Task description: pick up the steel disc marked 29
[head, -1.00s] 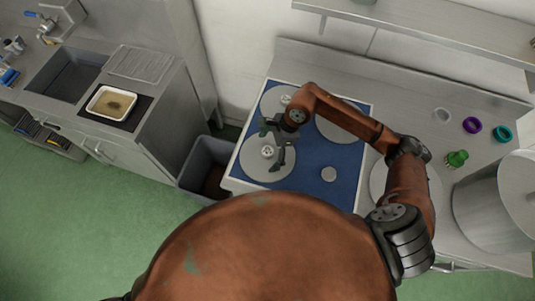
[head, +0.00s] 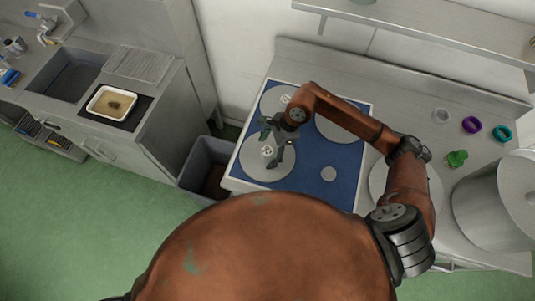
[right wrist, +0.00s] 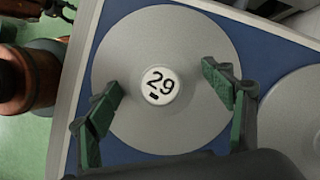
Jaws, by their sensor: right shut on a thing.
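The steel disc marked 29 (right wrist: 190,45) is a wide flat grey plate with a white round label cap at its centre. It lies on the blue mat, and in the head view (head: 258,173) it is at the near left of the mat. My right gripper (head: 273,145) is over its middle. In the right wrist view the fingers of my right gripper (right wrist: 160,112) stand on either side of the cap, shut on the disc; the exact contact is hard to see. My left gripper is not in view.
The blue mat (head: 310,188) also holds a disc behind (head: 270,98), a disc at back right (head: 340,130) and a small disc (head: 328,174). A large pot (head: 490,205), a green object (head: 457,158) and coloured rings stand right. A grey bin (head: 205,160) stands left.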

